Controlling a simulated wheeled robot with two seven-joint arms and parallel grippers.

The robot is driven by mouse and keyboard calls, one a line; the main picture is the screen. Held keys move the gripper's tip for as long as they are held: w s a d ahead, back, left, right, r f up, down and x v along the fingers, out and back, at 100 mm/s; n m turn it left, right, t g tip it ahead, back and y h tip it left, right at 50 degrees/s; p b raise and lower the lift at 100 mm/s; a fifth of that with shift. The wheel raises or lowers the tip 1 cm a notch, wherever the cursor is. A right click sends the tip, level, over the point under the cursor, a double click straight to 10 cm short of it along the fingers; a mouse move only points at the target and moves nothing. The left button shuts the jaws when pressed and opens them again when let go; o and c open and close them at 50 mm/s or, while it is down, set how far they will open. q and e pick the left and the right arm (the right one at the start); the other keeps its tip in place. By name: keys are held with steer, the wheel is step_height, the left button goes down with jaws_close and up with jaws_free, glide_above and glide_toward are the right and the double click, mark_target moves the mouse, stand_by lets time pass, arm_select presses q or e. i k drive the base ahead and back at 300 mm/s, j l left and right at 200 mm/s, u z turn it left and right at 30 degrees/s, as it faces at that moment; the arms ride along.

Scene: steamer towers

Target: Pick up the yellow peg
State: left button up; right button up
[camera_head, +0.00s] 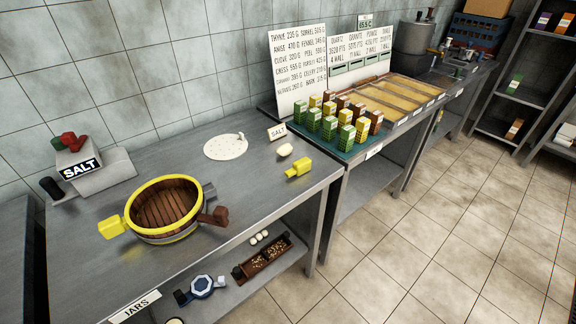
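A yellow peg (299,168), a small block with a narrower end pointing left, lies on the grey metal table near its right edge. A round wooden basket (165,206) with a yellow rim stands on the same table. A yellow block (112,228) sticks out at its left side, and a brown block (214,216) at its right. I cannot tell whether these blocks are fixed to the basket. Neither of my grippers shows in the head view.
A pale round lump (285,150) lies just behind the peg. A SALT card (277,133) and a white perforated disc (225,147) are further back. A grey SALT box (104,170) stands at left. Several coloured boxes (330,128) stand on the adjoining counter. The table between basket and peg is clear.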

mark_target(301, 167)
steer(key=i+l+u, duration=0.2)
steer(key=u, duration=0.2)
steer(key=i+l+u, duration=0.1)
steer(key=l+u, duration=0.25)
steer(key=l, duration=0.15)
steer(key=i+l+u, duration=0.1)
steer(key=l+u, duration=0.65)
steer(key=i+l, duration=0.05)
steer(key=l, duration=0.05)
